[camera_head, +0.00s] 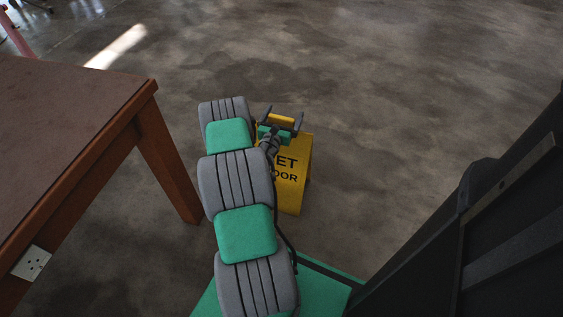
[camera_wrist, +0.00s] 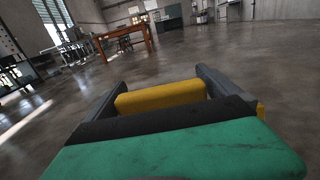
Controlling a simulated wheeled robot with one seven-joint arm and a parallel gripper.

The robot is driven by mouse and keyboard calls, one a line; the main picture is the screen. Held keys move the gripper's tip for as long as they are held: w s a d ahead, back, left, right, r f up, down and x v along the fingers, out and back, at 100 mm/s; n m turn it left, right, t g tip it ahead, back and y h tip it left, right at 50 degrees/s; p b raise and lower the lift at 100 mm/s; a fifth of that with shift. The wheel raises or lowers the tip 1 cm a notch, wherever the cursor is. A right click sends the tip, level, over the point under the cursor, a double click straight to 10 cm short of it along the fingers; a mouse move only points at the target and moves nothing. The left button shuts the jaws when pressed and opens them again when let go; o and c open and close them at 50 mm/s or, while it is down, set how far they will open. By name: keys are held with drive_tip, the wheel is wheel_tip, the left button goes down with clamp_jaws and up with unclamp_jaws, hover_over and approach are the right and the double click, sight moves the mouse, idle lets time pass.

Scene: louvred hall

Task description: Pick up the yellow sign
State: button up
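The yellow sign (camera_head: 291,187) stands on the concrete floor to the right of the wooden table. Its front carries dark lettering, partly hidden by my arm; "ET" and "OOR" show. My gripper (camera_head: 283,113) is at the top of the sign, with its two dark fingers spread wide. In the wrist view, the sign's yellow top bar (camera_wrist: 160,97) lies between the fingers of my gripper (camera_wrist: 159,76). The fingers look open around it; whether either touches it is hard to tell.
A brown wooden table (camera_head: 65,110) stands close on the left, its leg (camera_head: 172,165) near my arm. A white socket plate (camera_head: 31,263) is on its side. Open floor (camera_head: 400,80) lies beyond and right of the sign. Another wooden table (camera_wrist: 125,33) stands far off.

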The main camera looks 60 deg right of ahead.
drive_tip(key=c, duration=1.8)
drive_tip(key=shift+r, duration=0.1)
